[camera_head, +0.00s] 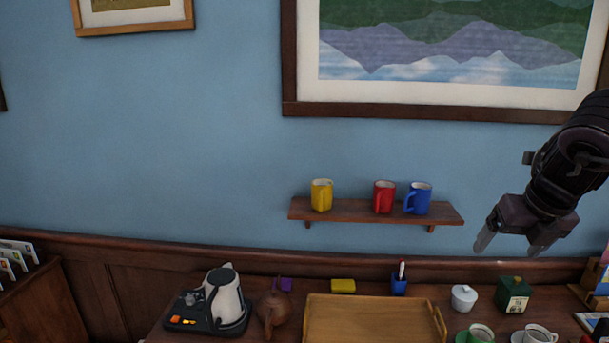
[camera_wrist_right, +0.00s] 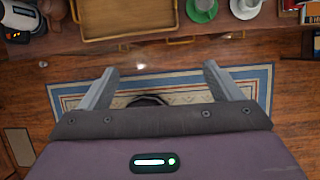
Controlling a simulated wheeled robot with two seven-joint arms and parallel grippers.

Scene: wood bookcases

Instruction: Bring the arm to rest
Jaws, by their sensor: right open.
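My right gripper (camera_head: 509,241) comes in from the right in the head view. It hangs open in the air, to the right of the wall shelf and above the sideboard's right part. In the right wrist view the gripper (camera_wrist_right: 155,82) shows its two fingers wide apart, with nothing between them but the floor and a patterned rug below. My left gripper is in neither view.
A wall shelf (camera_head: 346,211) holds a yellow mug (camera_head: 321,195), a red mug (camera_head: 384,197) and a blue mug (camera_head: 419,198). Below, the sideboard carries a kettle (camera_head: 224,300), a wooden tray (camera_head: 375,300), a white lidded bowl (camera_head: 464,297), a green box (camera_head: 514,296) and cups. Air left of the shelf is free.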

